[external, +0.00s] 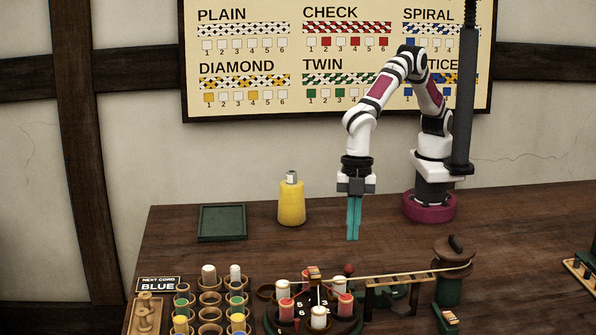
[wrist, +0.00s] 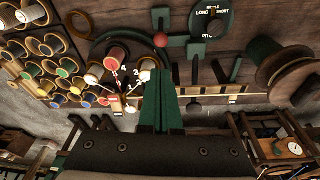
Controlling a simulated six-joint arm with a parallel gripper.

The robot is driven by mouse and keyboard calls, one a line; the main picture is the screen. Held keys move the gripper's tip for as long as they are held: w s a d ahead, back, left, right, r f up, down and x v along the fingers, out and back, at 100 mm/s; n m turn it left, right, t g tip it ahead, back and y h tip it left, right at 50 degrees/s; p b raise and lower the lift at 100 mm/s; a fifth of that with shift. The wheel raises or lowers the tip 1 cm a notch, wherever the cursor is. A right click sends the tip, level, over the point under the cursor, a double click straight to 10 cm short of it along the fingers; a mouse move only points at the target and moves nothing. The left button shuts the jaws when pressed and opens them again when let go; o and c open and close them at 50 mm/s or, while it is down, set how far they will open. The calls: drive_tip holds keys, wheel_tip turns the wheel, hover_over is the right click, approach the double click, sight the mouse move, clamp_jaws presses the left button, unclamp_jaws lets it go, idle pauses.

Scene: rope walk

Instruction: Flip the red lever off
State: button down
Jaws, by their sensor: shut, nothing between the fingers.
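The red lever's round knob (external: 349,269) shows in the external view behind the round carousel of bobbins. In the wrist view the red knob (wrist: 161,40) sits by a dark green bracket, just beyond my fingertips in the picture. My gripper (external: 353,237) points straight down with its teal fingers together and empty. It hangs above the table, behind and above the knob in the external view, apart from it. The fingers also show in the wrist view (wrist: 161,75). The lever's stem and its exact tilt are too small to tell.
The carousel (external: 319,319) with bobbins stands beside the lever. A rope runs from it over a wooden rail (external: 392,283) to a green reel (external: 450,270). A bobbin rack (external: 209,298) stands front left.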

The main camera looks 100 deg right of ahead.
sight(347, 268)
drive_tip(key=x, duration=0.9)
drive_tip(key=shift+d+r, duration=0.25)
drive_tip(key=shift+d, duration=0.3)
drive_tip(key=shift+d+r, duration=0.15)
drive_tip(key=shift+d, duration=0.4)
drive_tip(key=shift+d+r, duration=0.15)
drive_tip(key=shift+d, duration=1.35)
drive_tip(key=shift+d+f, duration=0.3)
drive_tip(key=shift+d, duration=0.4)
drive_tip(key=d+r, duration=0.6)
drive_tip(key=r, duration=0.1)
drive_tip(key=shift+s+d, duration=0.15)
drive_tip(key=shift+d, duration=0.2)
